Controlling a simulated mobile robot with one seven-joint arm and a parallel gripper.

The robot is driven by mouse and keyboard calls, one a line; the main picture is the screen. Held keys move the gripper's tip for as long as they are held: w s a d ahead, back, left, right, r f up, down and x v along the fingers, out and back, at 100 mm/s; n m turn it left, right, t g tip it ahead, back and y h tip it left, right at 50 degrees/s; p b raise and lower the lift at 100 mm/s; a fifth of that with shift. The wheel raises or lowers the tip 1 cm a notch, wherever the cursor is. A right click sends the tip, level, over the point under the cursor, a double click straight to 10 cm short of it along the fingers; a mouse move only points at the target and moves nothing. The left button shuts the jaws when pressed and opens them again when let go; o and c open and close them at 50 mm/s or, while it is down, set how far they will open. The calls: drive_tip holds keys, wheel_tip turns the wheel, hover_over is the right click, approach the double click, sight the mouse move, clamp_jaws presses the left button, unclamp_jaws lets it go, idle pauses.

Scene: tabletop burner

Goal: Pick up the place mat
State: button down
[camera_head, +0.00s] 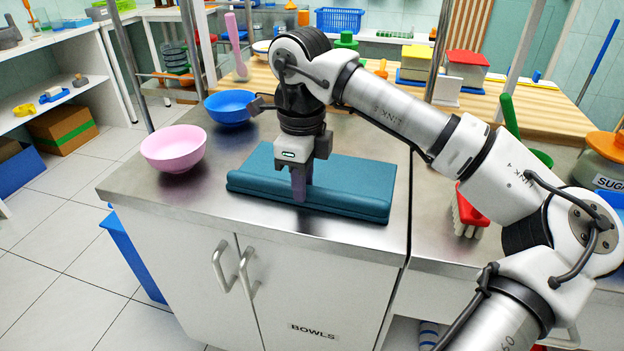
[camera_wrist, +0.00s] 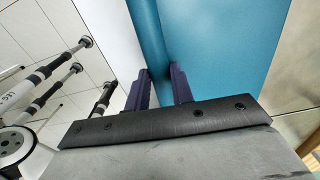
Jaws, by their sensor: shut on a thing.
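The teal place mat (camera_head: 345,188) lies folded on the steel counter, near its front edge. My gripper (camera_head: 299,192) points down at the mat's front side, left of its middle. In the wrist view my gripper (camera_wrist: 160,88) has its two dark fingers on either side of the rounded edge of the mat (camera_wrist: 225,45), shut on it. The mat still appears to rest on the counter. The far finger is partly hidden in the head view.
A pink bowl (camera_head: 173,150) and a blue bowl (camera_head: 230,107) stand left of the mat on the steel counter (camera_head: 140,185). A red brush (camera_head: 470,210) lies to the right. A wooden table with boxes stands behind. The counter's front edge is close.

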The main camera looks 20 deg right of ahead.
drive_tip(key=shift+r, duration=0.1)
wheel_tip(320, 180, up, 20)
drive_tip(key=p, duration=1.4)
drive_tip(key=shift+p, duration=0.4)
idle(0.3)
